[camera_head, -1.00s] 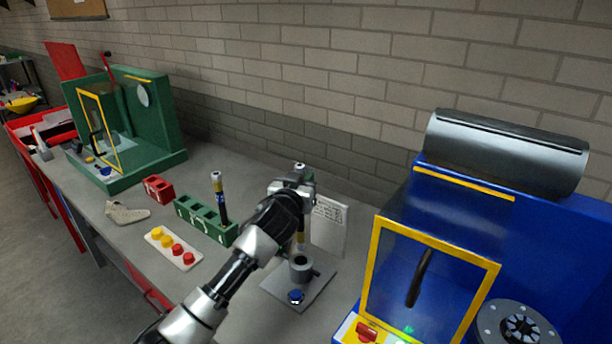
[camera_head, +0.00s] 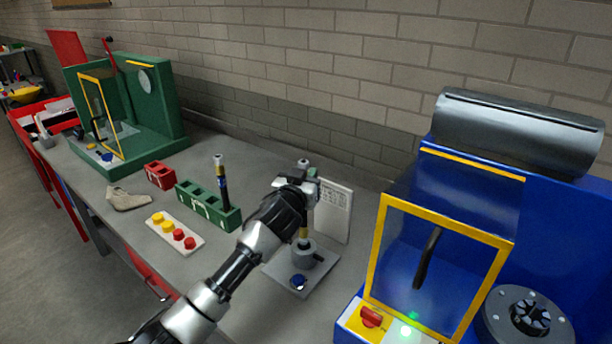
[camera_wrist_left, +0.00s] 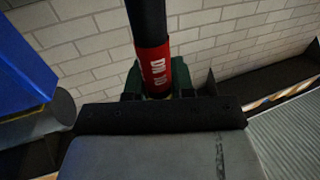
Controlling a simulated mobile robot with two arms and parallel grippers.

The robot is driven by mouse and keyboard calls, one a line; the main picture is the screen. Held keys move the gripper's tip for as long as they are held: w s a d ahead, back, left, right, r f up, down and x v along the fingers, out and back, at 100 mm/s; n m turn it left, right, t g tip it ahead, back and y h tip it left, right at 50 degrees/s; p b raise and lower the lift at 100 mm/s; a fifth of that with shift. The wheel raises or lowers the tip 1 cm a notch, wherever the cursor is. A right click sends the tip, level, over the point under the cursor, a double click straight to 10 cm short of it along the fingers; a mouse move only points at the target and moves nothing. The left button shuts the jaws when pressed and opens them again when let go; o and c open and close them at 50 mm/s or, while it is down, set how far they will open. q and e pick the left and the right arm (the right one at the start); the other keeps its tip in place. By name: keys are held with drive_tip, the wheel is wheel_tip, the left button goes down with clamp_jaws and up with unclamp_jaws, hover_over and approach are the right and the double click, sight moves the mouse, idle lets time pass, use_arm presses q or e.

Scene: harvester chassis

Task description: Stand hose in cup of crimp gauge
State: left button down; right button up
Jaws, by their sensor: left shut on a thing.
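My left gripper (camera_head: 301,186) is shut on a hose, which shows in the left wrist view as a black tube with a red band (camera_wrist_left: 154,68). In the head view the hose's silver top end (camera_head: 303,163) shows above the gripper and its brass lower end (camera_head: 303,233) below. The hose is about upright over the crimp gauge, a grey plate (camera_head: 326,268) with a grey cup (camera_head: 304,258) and a blue knob (camera_head: 298,282). The lower end meets the cup's mouth; I cannot tell how far inside it is. My right gripper is not in view.
A green rack (camera_head: 222,215) holds another black hose (camera_head: 222,180). Near it are a red block (camera_head: 159,175), a white strip with yellow and red buttons (camera_head: 174,232) and a glove (camera_head: 127,199). A white card (camera_head: 333,207) stands behind the gauge. A blue machine (camera_head: 555,240) bounds the right.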

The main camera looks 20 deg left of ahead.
use_arm(q)
drive_tip(key=shift+r, duration=0.1)
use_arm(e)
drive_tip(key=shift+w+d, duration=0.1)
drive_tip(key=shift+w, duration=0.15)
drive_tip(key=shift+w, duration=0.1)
use_arm(q)
wheel_tip(320, 180, down, 7)
drive_tip(key=b, duration=0.5)
drive_tip(key=shift+b, duration=0.3)
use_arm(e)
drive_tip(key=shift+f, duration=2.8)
use_arm(q)
drive_tip(key=shift+s, duration=0.1)
drive_tip(key=c, duration=0.9)
unclamp_jaws()
drive_tip(key=shift+f, duration=0.2)
drive_tip(key=shift+o, duration=0.2)
drive_tip(key=s+b, duration=0.2)
drive_tip(key=s, duration=0.8)
drive_tip(key=shift+s+a, duration=0.15)
drive_tip(key=shift+s, duration=0.25)
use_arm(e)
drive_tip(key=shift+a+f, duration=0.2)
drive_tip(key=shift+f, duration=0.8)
